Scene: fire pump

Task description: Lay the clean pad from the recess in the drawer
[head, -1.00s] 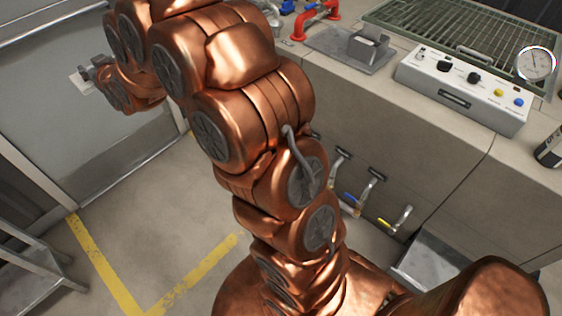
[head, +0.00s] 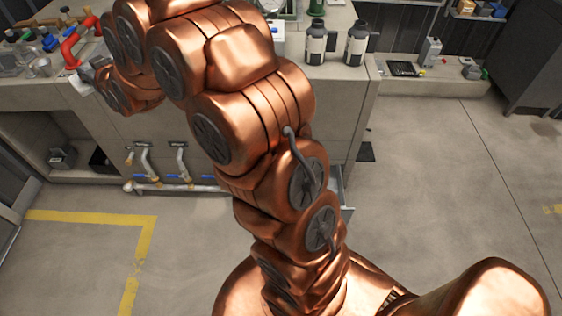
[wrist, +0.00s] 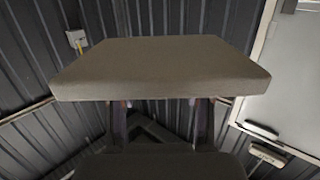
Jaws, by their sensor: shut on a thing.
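A flat grey-brown pad (wrist: 160,72) fills the upper middle of the wrist view. My gripper (wrist: 160,112) is shut on it, its two dark fingers reaching up to the pad's near edge; the fingertips are partly hidden. In the head view my gripper (head: 88,80) is at the far left end of my arm, in front of the bench, with a small pale piece of the pad (head: 79,85) showing beside it. What looks like a pulled-out drawer (head: 347,198) shows at the bench's right end, mostly hidden behind my arm; its inside is not visible. I cannot make out the recess.
The bench (head: 200,125) runs behind my arm, with red pipework (head: 78,42) at left and two dark bottles (head: 316,45) on top. Valves with blue handles (head: 175,178) stick out low on its front. The floor (head: 430,190) at right is clear.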

